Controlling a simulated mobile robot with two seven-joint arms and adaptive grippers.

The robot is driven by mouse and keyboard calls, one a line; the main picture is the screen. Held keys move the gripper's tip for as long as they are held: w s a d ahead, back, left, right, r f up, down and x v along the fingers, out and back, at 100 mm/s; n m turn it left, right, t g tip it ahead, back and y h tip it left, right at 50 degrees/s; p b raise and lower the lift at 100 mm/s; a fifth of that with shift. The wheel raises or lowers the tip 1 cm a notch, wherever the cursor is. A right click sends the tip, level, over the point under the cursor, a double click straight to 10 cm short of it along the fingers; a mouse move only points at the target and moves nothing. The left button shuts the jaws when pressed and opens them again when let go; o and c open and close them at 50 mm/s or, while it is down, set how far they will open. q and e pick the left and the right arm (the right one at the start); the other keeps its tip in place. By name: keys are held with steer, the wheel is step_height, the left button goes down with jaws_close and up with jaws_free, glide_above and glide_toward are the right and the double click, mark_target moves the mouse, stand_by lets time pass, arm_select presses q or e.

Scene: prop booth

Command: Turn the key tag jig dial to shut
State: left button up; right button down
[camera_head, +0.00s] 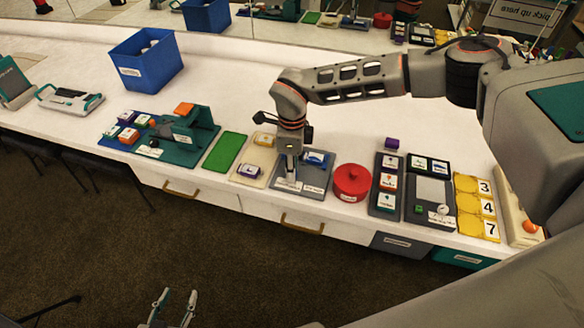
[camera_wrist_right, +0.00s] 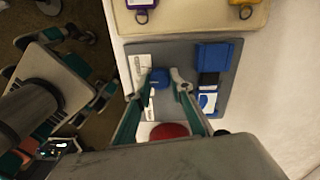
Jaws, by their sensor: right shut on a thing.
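The key tag jig is a grey board (camera_head: 316,187) at the front edge of the counter. It also shows in the right wrist view (camera_wrist_right: 188,55) with a small blue dial (camera_wrist_right: 160,77), a white labelled strip (camera_wrist_right: 138,70) and a blue block (camera_wrist_right: 214,56). My right gripper (camera_wrist_right: 160,74) is shut on the blue dial, one finger on each side. In the head view my right gripper (camera_head: 290,180) points down onto the board and hides the dial. The dial's setting is too small to read. My left gripper (camera_head: 175,298) is open and empty, low in front of the counter.
A beige tray (camera_head: 268,158) with key tags lies left of the jig, and a red round pot (camera_head: 351,182) stands close on its right. A green mat (camera_head: 225,152) and a teal fixture (camera_head: 190,140) are further left. A blue bin (camera_head: 146,62) stands behind.

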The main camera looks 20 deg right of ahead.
steer(key=n, duration=0.5)
steer(key=shift+n, duration=0.3)
steer(key=shift+n+p, duration=0.3)
steer(key=shift+n, duration=1.9)
steer(key=c, duration=1.8)
jaws_free()
steer(key=shift+o, duration=0.2)
steer(key=shift+r, duration=0.1)
step_height(320, 180, up, 12)
steer(key=shift+a, duration=0.1)
